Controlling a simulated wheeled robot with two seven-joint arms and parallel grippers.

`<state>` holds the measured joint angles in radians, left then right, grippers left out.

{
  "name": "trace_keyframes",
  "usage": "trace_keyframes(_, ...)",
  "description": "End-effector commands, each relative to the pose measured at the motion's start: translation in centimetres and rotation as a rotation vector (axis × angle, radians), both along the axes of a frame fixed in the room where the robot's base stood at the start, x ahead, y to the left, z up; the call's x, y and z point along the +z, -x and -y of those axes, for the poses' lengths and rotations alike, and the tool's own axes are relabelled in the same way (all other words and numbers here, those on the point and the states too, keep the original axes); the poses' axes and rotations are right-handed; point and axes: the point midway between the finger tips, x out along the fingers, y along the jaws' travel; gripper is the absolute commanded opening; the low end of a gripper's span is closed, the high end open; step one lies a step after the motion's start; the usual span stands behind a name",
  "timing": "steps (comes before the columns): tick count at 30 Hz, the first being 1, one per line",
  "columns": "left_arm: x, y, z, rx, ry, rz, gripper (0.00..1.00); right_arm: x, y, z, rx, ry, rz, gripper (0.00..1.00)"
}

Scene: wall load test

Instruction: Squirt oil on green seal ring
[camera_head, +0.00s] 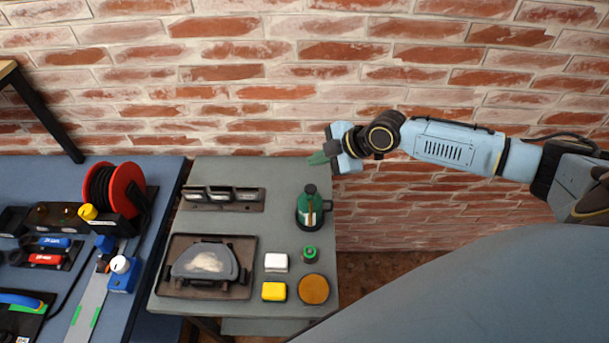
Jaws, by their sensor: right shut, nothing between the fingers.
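A dark green bottle (311,212) with a dark cap and a pale label stands upright near the right edge of the grey table. It looks like the oil container. A small round green and dark piece (310,255) sits in front of it; I cannot tell whether this is the green seal ring. My right gripper (318,158), with green fingers, is shut and empty. It is beyond the bottle, near the table's back right corner, apart from the bottle. My left gripper is not in view.
The grey table (260,170) also holds a dark tray (166,283) with a curved grey part, a dark rack (218,208), a white block (276,262), a yellow block (274,291) and an orange disc (314,289). A blue bench (60,175) with a red reel (126,187) stands left. A brick wall is behind.

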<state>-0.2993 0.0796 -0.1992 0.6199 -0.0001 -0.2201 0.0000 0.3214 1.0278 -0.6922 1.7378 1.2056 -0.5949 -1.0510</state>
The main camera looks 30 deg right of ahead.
Motion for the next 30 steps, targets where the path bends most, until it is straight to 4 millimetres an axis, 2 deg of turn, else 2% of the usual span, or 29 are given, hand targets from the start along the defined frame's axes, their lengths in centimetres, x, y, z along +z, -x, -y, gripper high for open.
trace_keyframes(1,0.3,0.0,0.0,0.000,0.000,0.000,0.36,1.1,0.3,-0.2,0.026,0.006,0.003,0.00)
trace_keyframes(4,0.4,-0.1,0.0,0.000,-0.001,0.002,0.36,1.8,0.6,-0.6,0.055,0.010,0.005,0.00)
trace_keyframes(17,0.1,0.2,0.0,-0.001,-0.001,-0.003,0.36,1.5,0.6,-0.6,0.056,0.009,0.006,0.00)
trace_keyframes(23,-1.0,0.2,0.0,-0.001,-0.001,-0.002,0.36,0.0,0.6,-0.6,0.056,0.009,0.005,0.00)
trace_keyframes(30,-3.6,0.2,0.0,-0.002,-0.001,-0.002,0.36,-3.3,0.6,-0.6,0.055,0.008,0.005,0.00)
